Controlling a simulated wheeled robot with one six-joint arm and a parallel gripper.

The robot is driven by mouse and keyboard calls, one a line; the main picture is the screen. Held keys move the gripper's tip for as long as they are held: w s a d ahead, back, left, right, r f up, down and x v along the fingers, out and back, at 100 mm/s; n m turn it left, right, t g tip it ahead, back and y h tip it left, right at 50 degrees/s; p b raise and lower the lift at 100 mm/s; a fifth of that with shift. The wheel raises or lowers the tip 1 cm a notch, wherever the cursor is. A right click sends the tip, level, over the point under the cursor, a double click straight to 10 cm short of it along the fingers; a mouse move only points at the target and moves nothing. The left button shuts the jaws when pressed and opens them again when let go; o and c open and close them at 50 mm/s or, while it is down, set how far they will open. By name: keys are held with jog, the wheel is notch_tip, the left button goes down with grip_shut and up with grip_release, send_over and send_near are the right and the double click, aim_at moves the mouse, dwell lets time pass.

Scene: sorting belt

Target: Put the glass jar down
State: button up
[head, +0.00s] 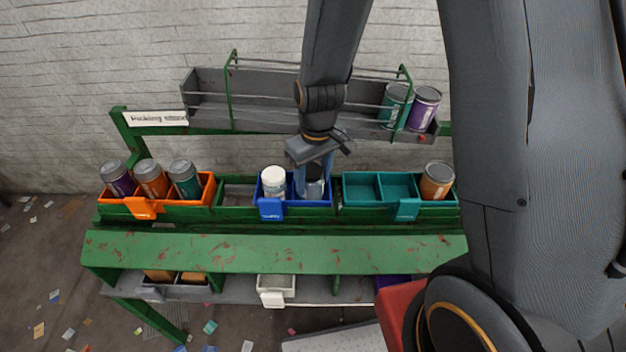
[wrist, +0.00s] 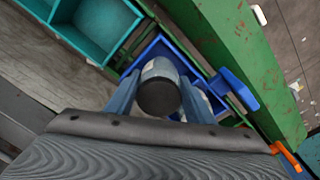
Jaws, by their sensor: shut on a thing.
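The glass jar (head: 314,188) has a dark lid and a pale grey body. It is upright at the right compartment of the blue bin (head: 297,203); I cannot tell whether its base touches the bin floor. My gripper (head: 314,168) points down from above and is shut on it. In the wrist view the jar (wrist: 160,92) sits between the two bluish fingers of my gripper (wrist: 160,100), with the blue bin (wrist: 237,90) around it. The jar's lower part is hidden by the bin's front wall.
A white-lidded jar (head: 273,181) stands in the blue bin's left compartment. An orange bin (head: 174,205) with several cans is at the left. A teal bin (head: 376,192) with an orange can (head: 437,181) is at the right. A grey rack (head: 270,90) stands behind, above the bins.

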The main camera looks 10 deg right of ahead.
jog(key=shift+f, duration=0.55)
jog(key=shift+f, duration=0.1)
jog(key=o, duration=0.9)
jog(key=shift+c, duration=0.2)
jog(key=r, duration=0.4)
jog(key=r+b, duration=0.1)
jog(key=r, duration=0.3)
jog(key=r+b, duration=0.1)
jog(key=r, duration=0.2)
jog(key=shift+s+d+r, duration=0.25)
jog(key=shift+s+r, duration=0.15)
jog(key=shift+s+d+r, duration=0.15)
jog(key=shift+s+d, duration=0.05)
jog(key=s+d+f+m, duration=0.1)
jog(key=s+d+m, duration=0.4)
jog(key=s+d, duration=0.3)
jog(key=shift+s+d+f, duration=0.15)
jog(key=shift+s+f, duration=0.05)
jog(key=shift+s, duration=0.05)
